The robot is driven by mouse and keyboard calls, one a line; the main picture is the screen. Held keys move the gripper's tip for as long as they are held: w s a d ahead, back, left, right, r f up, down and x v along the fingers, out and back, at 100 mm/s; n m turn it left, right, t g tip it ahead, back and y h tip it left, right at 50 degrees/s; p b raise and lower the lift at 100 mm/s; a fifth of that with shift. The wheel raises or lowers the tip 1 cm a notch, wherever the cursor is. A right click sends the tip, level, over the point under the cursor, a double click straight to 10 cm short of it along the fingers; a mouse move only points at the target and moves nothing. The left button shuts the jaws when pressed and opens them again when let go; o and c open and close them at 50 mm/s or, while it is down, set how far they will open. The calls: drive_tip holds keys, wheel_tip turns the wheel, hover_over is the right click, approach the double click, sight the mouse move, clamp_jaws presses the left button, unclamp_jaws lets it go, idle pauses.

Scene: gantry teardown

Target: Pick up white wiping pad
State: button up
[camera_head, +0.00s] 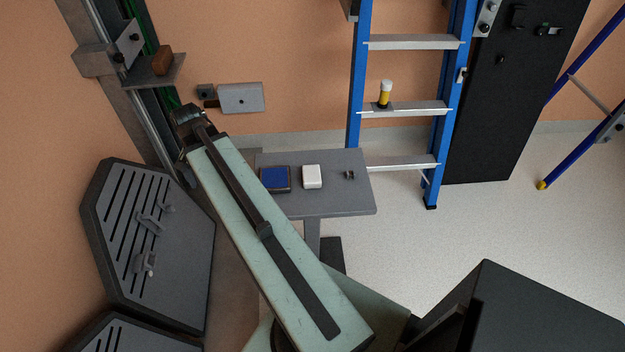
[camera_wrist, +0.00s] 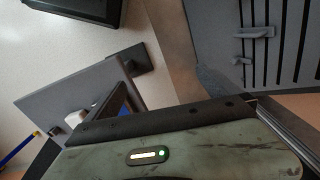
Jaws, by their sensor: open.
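The white wiping pad (camera_head: 312,176) lies on a small grey table (camera_head: 340,205), right of a dark-rimmed tray with a blue inside (camera_head: 275,178). In the wrist view the pad (camera_wrist: 76,119) is a small pale shape at the left, partly hidden by the table's things and my gripper's body. In the head view my pale green arm hides the table's left end, and I cannot make out the jaws.
A small metal part (camera_head: 349,174) lies right of the pad. A blue ladder (camera_head: 360,75) stands behind the table, with a yellow bottle (camera_head: 384,95) on a step. Dark slotted panels (camera_head: 150,245) stand at the left. The floor (camera_head: 430,235) right of the table is clear.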

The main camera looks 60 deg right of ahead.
sight(313, 173)
drive_tip(key=s+d+f+m, duration=0.1)
drive_tip(key=s+d+m, duration=0.1)
drive_tip(key=d, duration=0.3)
drive_tip(key=s+d+m+b, duration=0.1)
drive_tip(key=s+d+m, duration=0.2)
drive_tip(key=d, duration=0.2)
drive_tip(key=s+d+f+m, duration=0.1)
drive_tip(key=s+d+m, duration=0.2)
drive_tip(key=d, duration=0.2)
drive_tip(key=shift+s+d+f+m+b, duration=0.2)
drive_tip(key=shift+d+f+m+b, duration=0.1)
drive_tip(key=shift+f+b, duration=0.1)
drive_tip(key=s+d+m, duration=0.2)
drive_tip(key=s+d, duration=0.1)
drive_tip(key=s+d+m+b, duration=0.1)
drive_tip(key=s+d+m, duration=0.2)
drive_tip(key=s+d, duration=0.1)
drive_tip(key=s+d+f+m, duration=0.1)
drive_tip(key=s+d+m, duration=0.2)
drive_tip(key=s+d, duration=0.1)
drive_tip(key=shift+s+f, duration=0.1)
drive_tip(key=shift+s, duration=0.15)
drive_tip(key=f+b, duration=0.8)
drive_tip(key=shift+w+d, duration=0.1)
drive_tip(key=shift+w, duration=0.25)
drive_tip(key=shift+r, duration=0.15)
drive_tip(key=c, duration=1.3)
